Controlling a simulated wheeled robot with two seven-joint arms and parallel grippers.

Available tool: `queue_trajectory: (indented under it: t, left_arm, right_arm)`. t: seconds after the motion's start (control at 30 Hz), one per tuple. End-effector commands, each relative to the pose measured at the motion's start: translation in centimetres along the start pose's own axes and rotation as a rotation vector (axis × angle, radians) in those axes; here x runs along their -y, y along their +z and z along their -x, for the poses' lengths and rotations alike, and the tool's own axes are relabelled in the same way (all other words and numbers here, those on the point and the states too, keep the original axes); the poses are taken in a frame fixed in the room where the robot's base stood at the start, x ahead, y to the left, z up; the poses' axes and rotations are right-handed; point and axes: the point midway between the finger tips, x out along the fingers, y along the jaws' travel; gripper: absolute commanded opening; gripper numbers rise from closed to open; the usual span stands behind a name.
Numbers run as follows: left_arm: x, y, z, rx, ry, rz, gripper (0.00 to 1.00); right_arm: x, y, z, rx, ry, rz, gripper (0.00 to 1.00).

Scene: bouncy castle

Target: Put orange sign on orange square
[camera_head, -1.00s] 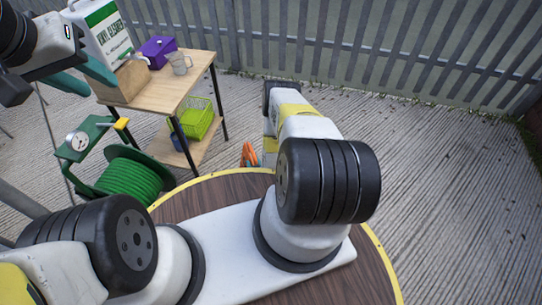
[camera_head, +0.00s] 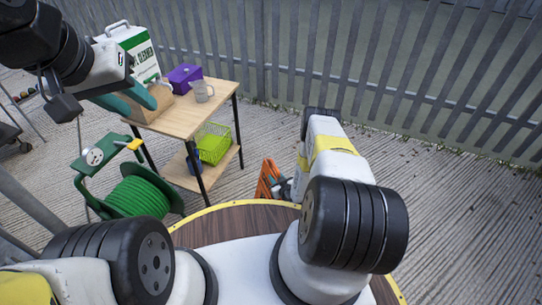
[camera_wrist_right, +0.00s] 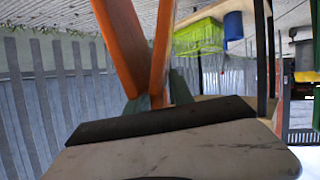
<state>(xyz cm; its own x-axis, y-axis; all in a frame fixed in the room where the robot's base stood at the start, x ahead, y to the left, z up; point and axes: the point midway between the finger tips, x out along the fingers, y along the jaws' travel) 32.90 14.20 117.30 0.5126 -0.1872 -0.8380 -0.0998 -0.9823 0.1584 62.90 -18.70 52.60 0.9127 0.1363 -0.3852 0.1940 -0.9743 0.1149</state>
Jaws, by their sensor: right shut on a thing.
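The orange sign (camera_head: 267,180) shows in the head view as a narrow orange shape beyond the table edge, partly hidden by my right arm. In the right wrist view, orange legs or panels of the sign (camera_wrist_right: 125,50) rise from between the teal fingers of my right gripper (camera_wrist_right: 165,92). The right gripper is shut on the sign and holds it. My left gripper (camera_head: 140,103), with teal fingers apart, is open and empty in front of the wooden table at upper left. I see no orange square in either view.
A green hose reel (camera_head: 140,196) is at left. A metal fence (camera_head: 400,75) bounds the back; concrete is clear at right.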

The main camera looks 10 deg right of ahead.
Motion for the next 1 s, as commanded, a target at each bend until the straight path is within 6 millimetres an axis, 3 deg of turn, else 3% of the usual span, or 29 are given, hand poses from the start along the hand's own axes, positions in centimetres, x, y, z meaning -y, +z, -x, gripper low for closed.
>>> queue_trajectory:
  t: [0.1, 0.43, 0.73, 1.0]
  left_arm:
    - [0.0, 0.0, 0.0, 0.0, 0.0, 0.0, 0.36]
    - [0.0, 0.0, 0.0, 0.0, 0.0, 0.0, 0.36]
    - [0.0, 0.0, 0.0, 0.0, 0.0, 0.0, 0.36]
    - [0.0, 0.0, 0.0, 0.0, 0.0, 0.0, 0.36]
  right_arm:
    - [-1.3, -0.3, -1.3, -0.004, 0.001, 0.002, 0.0]
    - [-2.6, -0.5, -2.5, -0.004, 0.002, 0.001, 0.0]
    - [-2.1, 2.1, -3.4, -0.002, 0.001, 0.0, 0.0]
    - [-2.0, 2.8, -3.7, -0.001, 0.0, 0.0, 0.0]
